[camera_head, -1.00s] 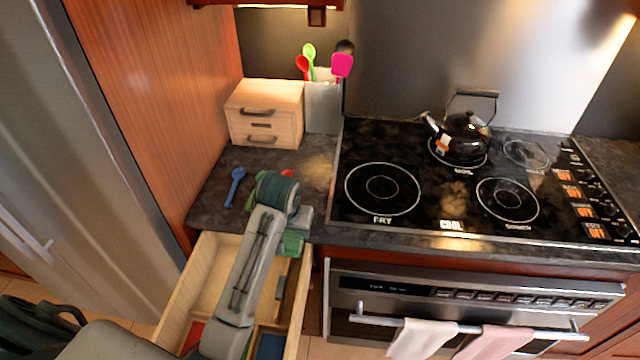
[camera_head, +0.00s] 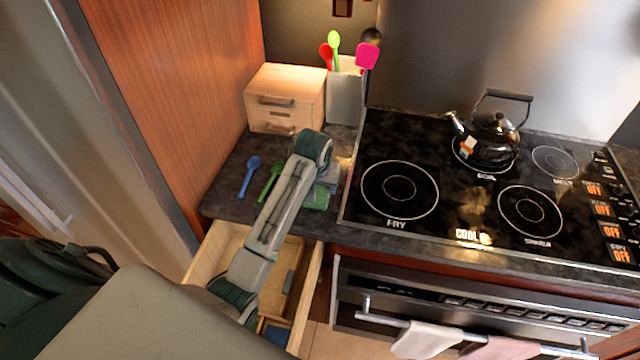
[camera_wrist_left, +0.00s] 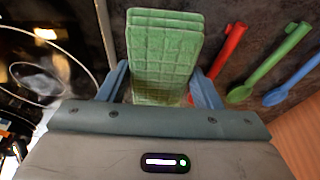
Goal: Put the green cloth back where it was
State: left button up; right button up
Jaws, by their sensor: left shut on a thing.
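The green cloth (camera_head: 316,198) is a folded, quilted pad over the countertop left of the stove. My left gripper (camera_wrist_left: 163,82) is shut on it, one blue-grey finger on each side in the left wrist view, where the cloth (camera_wrist_left: 165,50) sticks out ahead. In the head view, the left arm hides part of the cloth. I cannot tell whether the cloth touches the counter. The open wooden drawer (camera_head: 313,290) lies below the counter edge, partly covered by my arm. My right gripper is not in view.
Blue (camera_head: 250,176) and green (camera_head: 270,181) spoons lie on the counter; a red utensil (camera_wrist_left: 232,55) is beside the cloth. A small wooden drawer box (camera_head: 284,97) and a utensil holder (camera_head: 346,98) stand behind. The stove (camera_head: 440,190) with its kettle (camera_head: 486,140) is at right.

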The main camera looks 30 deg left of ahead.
aim_at(320, 188)
pick_arm(q)
jog(key=shift+w+a, duration=0.2)
jog(key=shift+w, duration=0.3)
jog(key=p+x, duration=0.2)
jog(key=x, duration=0.1)
jog(key=shift+s, duration=0.25)
jog(key=shift+f, duration=0.35)
jog(key=shift+f, duration=0.15)
jog(key=o, duration=0.9)
